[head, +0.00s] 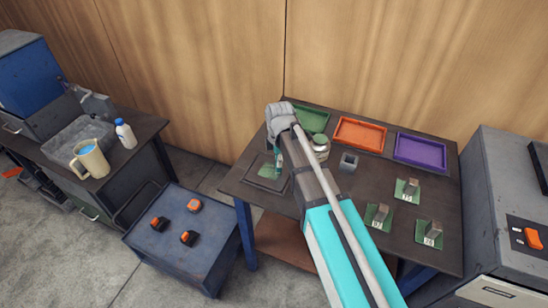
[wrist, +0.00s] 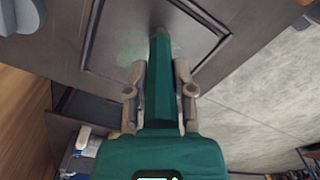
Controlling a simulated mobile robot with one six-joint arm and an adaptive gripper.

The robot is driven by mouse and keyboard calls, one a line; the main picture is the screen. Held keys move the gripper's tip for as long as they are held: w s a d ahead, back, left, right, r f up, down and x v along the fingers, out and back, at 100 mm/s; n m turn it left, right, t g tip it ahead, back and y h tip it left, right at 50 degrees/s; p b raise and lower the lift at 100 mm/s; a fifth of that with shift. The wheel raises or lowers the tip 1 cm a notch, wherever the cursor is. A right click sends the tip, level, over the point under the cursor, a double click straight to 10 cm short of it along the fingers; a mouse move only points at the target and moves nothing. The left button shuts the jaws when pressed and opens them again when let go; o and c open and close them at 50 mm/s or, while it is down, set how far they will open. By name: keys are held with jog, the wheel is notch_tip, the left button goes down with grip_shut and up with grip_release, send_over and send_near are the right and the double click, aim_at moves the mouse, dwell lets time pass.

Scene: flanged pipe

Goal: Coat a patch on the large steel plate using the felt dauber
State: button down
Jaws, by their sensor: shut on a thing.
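My gripper (wrist: 159,80) is shut on the dark green handle of the felt dauber (wrist: 160,58), with one finger on each side. In the head view the dauber (head: 278,157) points down over the steel plate, and my wrist hides part of it. The large steel plate (head: 258,183) is a dark square with a raised border at the left of the table; it also shows in the wrist view (wrist: 190,45). A pale green patch (wrist: 133,52) lies on it, left of the dauber's tip. I cannot tell whether the tip touches the plate.
A metal jar with a green top (head: 321,147) stands right of my wrist. Green (head: 312,118), orange (head: 360,134) and purple (head: 420,150) trays line the table's back. A hollow grey block (head: 348,162) and metal blocks on green pads (head: 406,190) stand at right.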

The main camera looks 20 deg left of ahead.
jog(key=shift+d, duration=0.3)
jog(key=shift+s, duration=0.2)
jog(key=shift+s, duration=0.35)
jog(key=shift+a, duration=0.1)
jog(key=shift+w+a, duration=0.15)
jog(key=shift+a, duration=0.8)
jog(key=shift+w+a, duration=0.15)
jog(key=shift+a, duration=0.75)
jog(key=shift+a, duration=0.1)
jog(key=shift+w+a, duration=0.2)
jog(key=shift+a, duration=1.55)
